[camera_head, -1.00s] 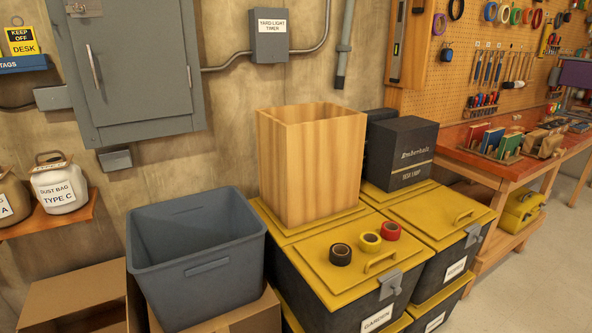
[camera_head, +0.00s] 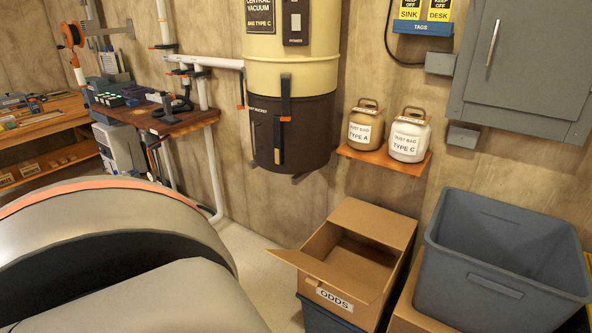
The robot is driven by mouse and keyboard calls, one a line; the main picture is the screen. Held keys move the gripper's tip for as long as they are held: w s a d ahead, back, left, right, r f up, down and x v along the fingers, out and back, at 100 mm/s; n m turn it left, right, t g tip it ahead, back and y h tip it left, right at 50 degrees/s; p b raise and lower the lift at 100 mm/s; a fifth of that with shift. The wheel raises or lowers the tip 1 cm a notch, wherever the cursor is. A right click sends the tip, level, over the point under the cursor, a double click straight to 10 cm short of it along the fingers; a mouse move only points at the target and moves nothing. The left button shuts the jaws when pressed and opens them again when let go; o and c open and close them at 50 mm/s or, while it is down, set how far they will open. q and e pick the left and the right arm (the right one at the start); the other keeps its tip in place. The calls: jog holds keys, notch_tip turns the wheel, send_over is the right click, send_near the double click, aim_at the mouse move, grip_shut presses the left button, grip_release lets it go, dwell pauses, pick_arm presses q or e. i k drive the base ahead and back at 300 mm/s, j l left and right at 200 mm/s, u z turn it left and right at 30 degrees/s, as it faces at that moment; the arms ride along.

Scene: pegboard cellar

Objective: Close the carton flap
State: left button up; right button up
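A brown cardboard carton (camera_head: 348,293) labelled ODDS stands low at the lower middle, on top of a dark bin. Its top is open and its inside looks empty. Part of my own arm, large and grey, fills the lower left. Neither of my grippers shows in this view.
A grey plastic tub (camera_head: 497,286) stands right beside the carton on another box. Above the carton, a wooden shelf (camera_head: 373,163) holds two dust bag jars. A vacuum canister (camera_head: 291,125) hangs on the wall. Bare floor shows left of the carton.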

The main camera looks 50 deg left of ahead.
aim_at(318, 273)
jog(key=k+u, duration=0.1)
jog(key=u, duration=0.3)
jog(key=k+u, duration=0.1)
jog(key=u, duration=0.25)
jog(key=k+u, duration=0.1)
jog(key=u, duration=0.3)
jog(key=k+j, duration=0.2)
jog(key=k, duration=0.15)
jog(key=k+j, duration=0.2)
jog(key=k, duration=0.15)
